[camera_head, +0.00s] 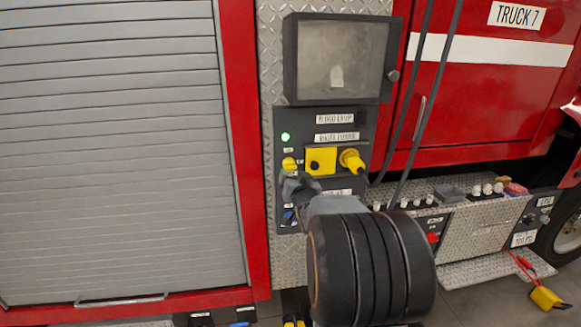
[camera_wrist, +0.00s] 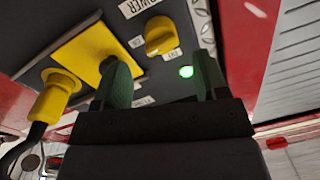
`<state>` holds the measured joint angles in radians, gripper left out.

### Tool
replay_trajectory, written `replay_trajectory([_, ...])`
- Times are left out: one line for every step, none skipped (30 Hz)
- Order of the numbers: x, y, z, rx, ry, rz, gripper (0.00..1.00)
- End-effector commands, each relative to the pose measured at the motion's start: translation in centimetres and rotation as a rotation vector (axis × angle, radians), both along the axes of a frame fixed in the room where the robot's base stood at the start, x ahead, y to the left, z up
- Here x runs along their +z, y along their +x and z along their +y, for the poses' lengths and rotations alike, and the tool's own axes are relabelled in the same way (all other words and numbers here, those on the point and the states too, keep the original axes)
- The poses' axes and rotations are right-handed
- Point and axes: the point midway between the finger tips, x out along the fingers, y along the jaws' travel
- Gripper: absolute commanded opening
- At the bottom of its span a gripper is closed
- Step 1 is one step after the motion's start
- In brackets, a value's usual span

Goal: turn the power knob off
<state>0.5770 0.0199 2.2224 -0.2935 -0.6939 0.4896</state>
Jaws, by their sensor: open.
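The yellow power knob (camera_head: 288,164) is on the dark control panel, below a lit green light (camera_head: 285,136). The wrist view shows the knob (camera_wrist: 163,36) upside down, with small white labels on either side and a larger label reading "POWER" (camera_wrist: 137,7). My gripper (camera_head: 295,184) is open, in front of the panel just below the knob in the head view. In the wrist view its two dark green fingers (camera_wrist: 164,72) are spread wide and empty. The green light (camera_wrist: 186,71) shows between them, and the knob lies beyond their tips. The knob's exact pointing direction is hard to read.
A yellow plate (camera_head: 320,160) and a yellow plug (camera_head: 352,161) with a black cable are right of the knob. Blue control (camera_head: 289,216) is below. A grey roller shutter (camera_head: 110,150) is at left. Black hoses hang at right, and a ledge with fittings is at lower right.

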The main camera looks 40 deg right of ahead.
Motion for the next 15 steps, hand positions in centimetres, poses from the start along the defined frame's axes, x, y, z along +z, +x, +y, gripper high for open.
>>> replay_trajectory([0.2, 0.9, -0.3, 0.002, 0.002, 0.002, 0.67])
replay_trajectory([0.2, 1.3, -0.5, 0.001, 0.002, 0.002, 0.67])
replay_trajectory([0.2, 1.9, -0.7, 0.001, 0.002, 0.001, 0.67])
replay_trajectory([0.1, 2.2, -0.9, 0.001, 0.002, 0.002, 0.67])
replay_trajectory([0.1, 2.6, -1.0, 0.001, 0.002, 0.001, 0.67])
replay_trajectory([0.1, 3.0, -1.2, 0.001, 0.001, 0.002, 0.67])
replay_trajectory([0.1, 3.3, -1.3, 0.001, 0.001, 0.002, 0.67])
replay_trajectory([0.2, 3.6, -1.4, 0.001, 0.001, 0.002, 0.67])
replay_trajectory([0.1, 3.9, -1.6, 0.001, 0.001, 0.002, 0.67])
replay_trajectory([0.1, 4.1, -1.6, 0.001, 0.001, 0.002, 0.67])
replay_trajectory([0.1, 4.3, -1.7, 0.001, 0.000, 0.002, 0.67])
replay_trajectory([0.1, 4.5, -1.8, 0.001, -0.001, 0.001, 0.67])
replay_trajectory([0.0, 4.6, -1.9, 0.001, 0.001, 0.002, 0.67])
replay_trajectory([0.0, 4.7, -1.9, 0.001, 0.001, 0.002, 0.67])
replay_trajectory([0.0, 4.8, -1.9, 0.001, 0.001, 0.002, 0.67])
